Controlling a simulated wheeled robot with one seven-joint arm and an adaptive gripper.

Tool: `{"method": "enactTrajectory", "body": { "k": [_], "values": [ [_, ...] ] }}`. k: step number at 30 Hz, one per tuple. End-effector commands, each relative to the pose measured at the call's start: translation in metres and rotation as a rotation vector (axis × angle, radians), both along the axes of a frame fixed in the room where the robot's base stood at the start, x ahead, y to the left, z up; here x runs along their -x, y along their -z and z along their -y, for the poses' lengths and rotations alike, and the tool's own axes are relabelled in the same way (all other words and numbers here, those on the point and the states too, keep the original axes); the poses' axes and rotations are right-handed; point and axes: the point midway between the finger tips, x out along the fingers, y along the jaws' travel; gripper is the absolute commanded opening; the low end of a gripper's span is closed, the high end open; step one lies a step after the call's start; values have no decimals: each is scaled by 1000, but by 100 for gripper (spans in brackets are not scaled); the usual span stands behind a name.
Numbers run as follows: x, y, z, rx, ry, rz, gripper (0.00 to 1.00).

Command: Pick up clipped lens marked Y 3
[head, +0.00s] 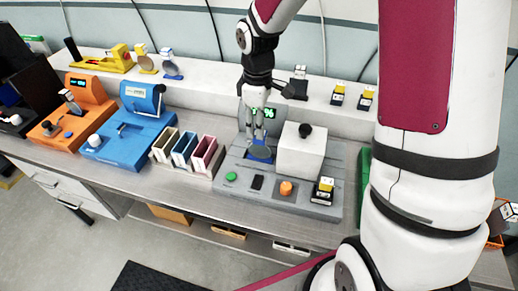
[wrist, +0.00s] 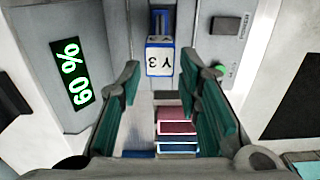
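The clipped lens marked Y 3 (wrist: 160,58) shows a white face with a blue edge and dark "Y 3" lettering in the wrist view. It sits at a slot in the grey machine. In the head view a blue piece (head: 260,152) shows at the same machine, just below my gripper. My gripper (head: 258,122) points down over the machine. In the wrist view my gripper (wrist: 168,78) is open, with its two green-padded fingers apart and the lens in line with the gap between them. I see no contact; its depth between the fingertips is unclear.
The grey machine (head: 230,190) has a "60 %" display (wrist: 70,71), a white box (head: 301,153) with a black knob close right of my gripper, and an orange knob (head: 287,188). Three coloured bins (head: 186,152) and a blue machine (head: 128,138) stand to the left.

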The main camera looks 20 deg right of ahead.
Motion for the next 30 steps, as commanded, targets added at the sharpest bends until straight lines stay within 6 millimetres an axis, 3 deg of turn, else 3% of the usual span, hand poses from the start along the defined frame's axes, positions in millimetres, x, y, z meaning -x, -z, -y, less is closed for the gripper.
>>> {"method": "enactTrajectory", "body": {
  "k": [6, 14, 22, 30],
  "values": [
    [1, 35, 0, 0, 1, -2, 32],
    [3, 52, 1, 0, 2, -3, 32],
    [5, 87, 4, 0, 2, -3, 32],
    [3, 95, 4, 0, 3, 2, 32]
  ]
}}
